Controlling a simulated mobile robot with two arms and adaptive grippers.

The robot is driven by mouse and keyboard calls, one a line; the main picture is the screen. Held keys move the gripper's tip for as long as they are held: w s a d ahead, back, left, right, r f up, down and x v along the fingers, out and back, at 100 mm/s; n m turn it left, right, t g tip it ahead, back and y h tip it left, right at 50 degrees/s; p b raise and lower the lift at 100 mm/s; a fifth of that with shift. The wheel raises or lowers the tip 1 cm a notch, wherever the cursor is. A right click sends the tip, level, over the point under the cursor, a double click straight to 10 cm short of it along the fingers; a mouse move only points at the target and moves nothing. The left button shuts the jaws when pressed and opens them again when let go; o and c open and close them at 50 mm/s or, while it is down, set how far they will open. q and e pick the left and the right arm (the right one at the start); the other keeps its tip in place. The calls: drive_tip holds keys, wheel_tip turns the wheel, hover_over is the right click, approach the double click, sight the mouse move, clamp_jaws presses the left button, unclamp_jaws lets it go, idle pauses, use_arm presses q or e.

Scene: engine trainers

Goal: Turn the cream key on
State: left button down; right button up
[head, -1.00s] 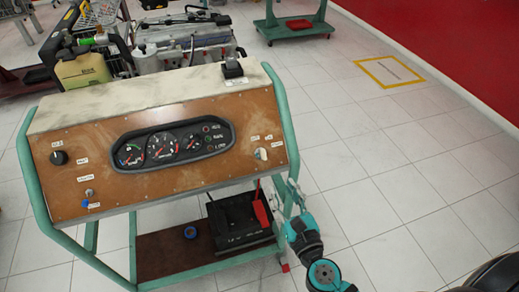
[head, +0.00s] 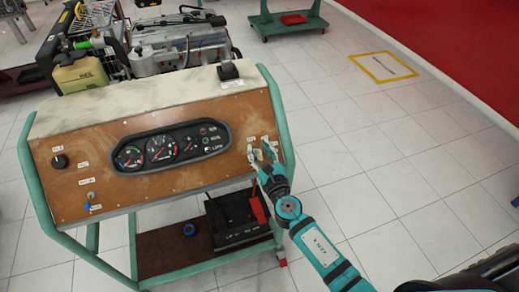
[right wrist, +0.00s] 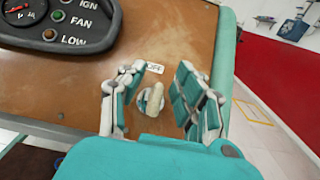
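The cream key (right wrist: 152,98) sits on a round metal base on the brown panel in the right wrist view, just below a white label (right wrist: 155,68) reading OFF. My right gripper (right wrist: 162,72) is open, with one finger on each side of the key and visible gaps between them. In the head view my right gripper (head: 263,153) is at the right end of the panel, and its fingers largely hide the key. I cannot tell how close the fingertips are to the panel surface. My left gripper is not in view.
The brown panel (head: 160,188) also has a gauge cluster (head: 170,147), a black knob (head: 59,161) and a small toggle switch (head: 91,196). A green frame tube (head: 280,115) runs close beside the gripper. A black battery-like box (head: 232,220) sits on the shelf below.

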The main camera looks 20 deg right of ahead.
clamp_jaws()
drive_tip(key=shift+m+h, duration=0.3)
drive_tip(key=shift+m, duration=0.1)
drive_tip(key=m+h, duration=0.2)
drive_tip(key=m, duration=0.1)
drive_tip(key=shift+d+m, duration=0.1)
drive_tip(key=shift+m, duration=0.3)
drive_tip(key=shift+s+d+f+m+g+h+b, duration=0.2)
drive_tip(key=shift+m+g+h, duration=0.4)
drive_tip(key=shift+m+h, duration=0.65)
drive_tip(key=shift+w+d+r+m+g+h+b, duration=0.1)
drive_tip(key=shift+m+g+h+b, duration=0.15)
drive_tip(key=shift+m+g+h, duration=0.95)
drive_tip(key=shift+m+t+y, duration=0.25)
drive_tip(key=shift+m+t, duration=0.15)
drive_tip(key=shift+m, duration=0.35)
unclamp_jaws()
